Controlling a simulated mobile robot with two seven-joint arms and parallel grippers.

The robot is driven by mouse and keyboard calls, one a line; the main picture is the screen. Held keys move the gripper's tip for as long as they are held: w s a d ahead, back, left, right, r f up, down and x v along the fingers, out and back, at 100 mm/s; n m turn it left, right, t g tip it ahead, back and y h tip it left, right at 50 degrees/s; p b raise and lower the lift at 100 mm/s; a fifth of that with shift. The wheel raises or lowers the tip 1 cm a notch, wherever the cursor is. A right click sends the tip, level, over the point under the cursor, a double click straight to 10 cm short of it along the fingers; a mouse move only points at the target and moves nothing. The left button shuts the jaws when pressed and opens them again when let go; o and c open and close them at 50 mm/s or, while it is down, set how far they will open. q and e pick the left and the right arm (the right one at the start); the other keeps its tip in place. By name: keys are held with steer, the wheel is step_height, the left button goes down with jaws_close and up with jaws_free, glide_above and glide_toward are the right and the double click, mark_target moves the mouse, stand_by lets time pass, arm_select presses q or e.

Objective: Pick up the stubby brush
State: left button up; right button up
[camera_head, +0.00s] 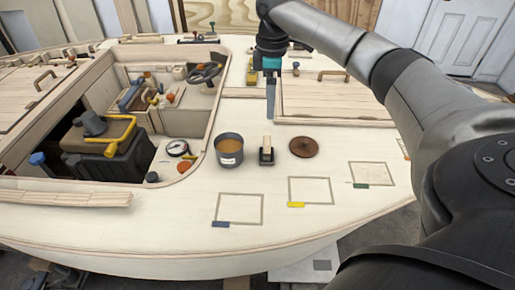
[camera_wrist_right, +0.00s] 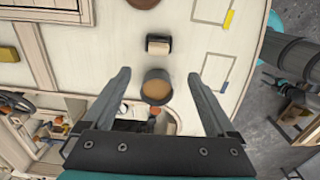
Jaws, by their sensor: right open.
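The stubby brush (camera_head: 267,150), with a short pale wooden handle and a dark head, is on the pale deck between a grey pot and a brown disc. It also shows in the right wrist view (camera_wrist_right: 158,45), ahead of the fingertips. My right gripper (camera_head: 270,110) is open and empty, pointing down above the deck, behind the brush in the head view. In the right wrist view its two fingers (camera_wrist_right: 158,76) stand wide apart, with the pot between them and the brush just beyond. My left gripper is not in view.
The grey pot (camera_head: 229,150) with tan contents stands left of the brush. The brown disc (camera_head: 303,147) lies right of it. Outlined squares with blue, yellow (camera_head: 296,205) and green tabs lie nearer the deck edge. An open cockpit (camera_head: 165,110) holds tools and a dark case.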

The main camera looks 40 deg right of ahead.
mark_target(267, 140)
steer(key=f+b, duration=0.1)
steer(key=f, duration=0.2)
steer(key=f+b, duration=0.1)
steer(key=f, duration=0.3)
steer(key=f+b, duration=0.1)
steer(key=f, duration=0.2)
steer(key=shift+w+f, duration=0.2)
steer(key=shift+w, duration=0.1)
steer(key=shift+f, duration=0.45)
step_height(267, 140, down, 5)
steer(key=shift+s+b, duration=0.1)
steer(key=shift+b, duration=0.8)
steer(key=c, duration=0.8)
jaws_close()
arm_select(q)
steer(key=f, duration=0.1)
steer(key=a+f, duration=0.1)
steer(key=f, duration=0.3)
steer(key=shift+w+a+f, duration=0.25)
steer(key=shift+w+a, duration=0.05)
